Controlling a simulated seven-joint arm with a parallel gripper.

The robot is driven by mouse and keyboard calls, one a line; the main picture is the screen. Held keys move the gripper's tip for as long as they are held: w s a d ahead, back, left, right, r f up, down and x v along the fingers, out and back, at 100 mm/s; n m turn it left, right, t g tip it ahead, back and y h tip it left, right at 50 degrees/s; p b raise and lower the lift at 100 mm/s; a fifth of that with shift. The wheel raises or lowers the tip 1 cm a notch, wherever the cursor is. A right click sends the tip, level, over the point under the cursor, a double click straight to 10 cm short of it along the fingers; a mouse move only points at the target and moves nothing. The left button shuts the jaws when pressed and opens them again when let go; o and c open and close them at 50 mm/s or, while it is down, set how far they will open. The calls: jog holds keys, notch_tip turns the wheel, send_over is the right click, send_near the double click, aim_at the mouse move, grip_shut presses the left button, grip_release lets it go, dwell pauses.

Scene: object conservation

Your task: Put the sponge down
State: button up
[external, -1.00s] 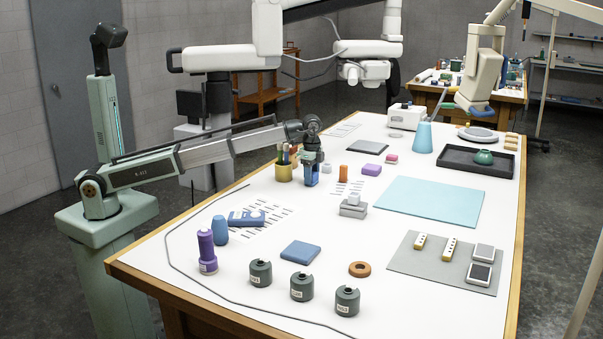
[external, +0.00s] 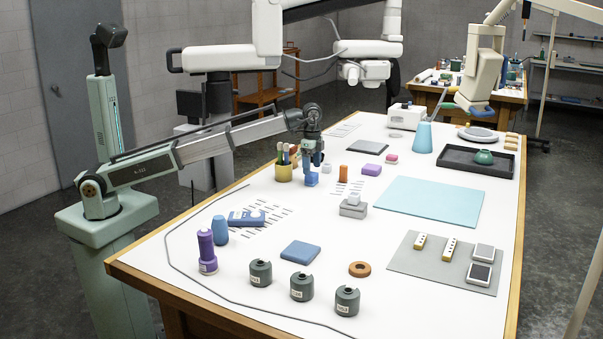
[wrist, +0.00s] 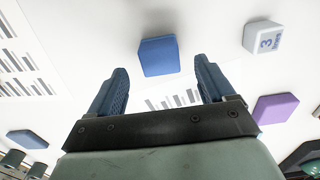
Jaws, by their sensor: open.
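A small blue block (external: 312,179), which appears to be the sponge, rests on the white table beside the cup of brushes. My gripper (external: 313,160) is directly above it, pointing down, with its fingertips clear of the block's top. In the wrist view the blue block (wrist: 159,56) lies beyond and between the two spread fingertips (wrist: 160,78), touching neither. My gripper is open and empty.
A yellow cup of brushes (external: 283,172) stands close left of the block. A white cube (external: 327,168) and an orange block (external: 343,173) are just right.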

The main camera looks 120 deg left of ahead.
aim_at(312, 174)
notch_tip(312, 174, up, 8)
jog(key=shift+f, duration=0.15)
dwell(0.4)
